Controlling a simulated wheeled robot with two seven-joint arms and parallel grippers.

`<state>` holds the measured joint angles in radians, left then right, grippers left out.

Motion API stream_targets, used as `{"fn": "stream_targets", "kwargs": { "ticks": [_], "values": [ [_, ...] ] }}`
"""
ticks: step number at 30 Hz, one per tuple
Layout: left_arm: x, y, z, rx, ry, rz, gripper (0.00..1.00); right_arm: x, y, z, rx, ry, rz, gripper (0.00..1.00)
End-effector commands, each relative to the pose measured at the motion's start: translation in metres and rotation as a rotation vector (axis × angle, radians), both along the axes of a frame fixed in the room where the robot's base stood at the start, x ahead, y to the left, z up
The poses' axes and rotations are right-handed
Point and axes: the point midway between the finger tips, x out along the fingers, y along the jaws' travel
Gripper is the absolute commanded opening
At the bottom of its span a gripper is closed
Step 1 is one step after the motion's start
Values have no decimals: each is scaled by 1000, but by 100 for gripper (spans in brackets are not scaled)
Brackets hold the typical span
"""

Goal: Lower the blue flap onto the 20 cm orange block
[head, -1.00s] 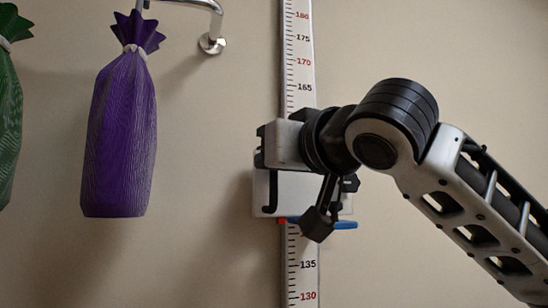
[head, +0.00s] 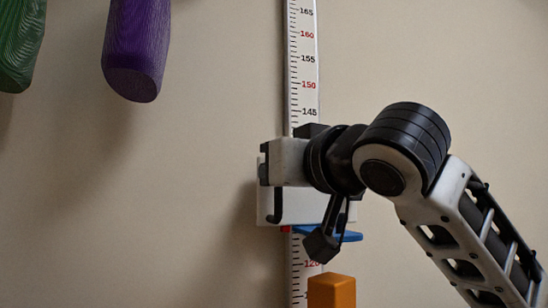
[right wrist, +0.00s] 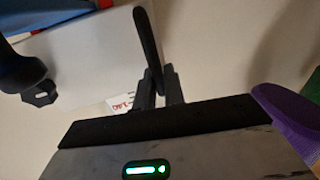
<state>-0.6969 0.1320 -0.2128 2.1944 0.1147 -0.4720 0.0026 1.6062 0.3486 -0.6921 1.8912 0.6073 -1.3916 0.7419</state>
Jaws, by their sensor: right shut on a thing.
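The blue flap (head: 345,236) sticks out from the lower edge of a white slider (head: 318,208) on the wall scale. It also shows at the top left of the right wrist view (right wrist: 65,12). The orange block (head: 332,291) stands below it in the head view, cut by the bottom edge; a visible gap separates its top from the flap. My right gripper (right wrist: 158,80) is shut on the slider's black upright handle (right wrist: 148,42), which also shows in the head view (head: 277,206). My wrist partly covers the slider and flap. My left gripper is out of view.
The wall scale (head: 303,70) runs vertically behind the slider. A black knob (right wrist: 22,72) sits beside the handle. The wall left of the slider is bare.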

Motion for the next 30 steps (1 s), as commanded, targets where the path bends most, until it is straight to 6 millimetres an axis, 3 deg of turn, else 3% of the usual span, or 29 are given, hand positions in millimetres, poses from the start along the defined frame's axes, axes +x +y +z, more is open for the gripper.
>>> {"fn": "stream_targets", "kwargs": {
  "ticks": [1, 7, 23, 24, 25, 30],
  "values": [
    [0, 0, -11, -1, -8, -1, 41, 0, 1, -21, -2, 4, 2, 0],
    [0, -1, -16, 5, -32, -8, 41, 0, 1, -47, 0, 3, 2, 0],
    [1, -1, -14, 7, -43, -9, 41, 0, 1, -54, 0, 1, 1, 0],
    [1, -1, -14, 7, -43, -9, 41, 0, 1, -54, 0, 1, 1, 19],
    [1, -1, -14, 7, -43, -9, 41, 0, 1, -54, 0, 1, 1, 26],
    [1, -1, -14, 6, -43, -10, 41, 0, 0, -54, 0, 0, 0, 26]
  ]
}}
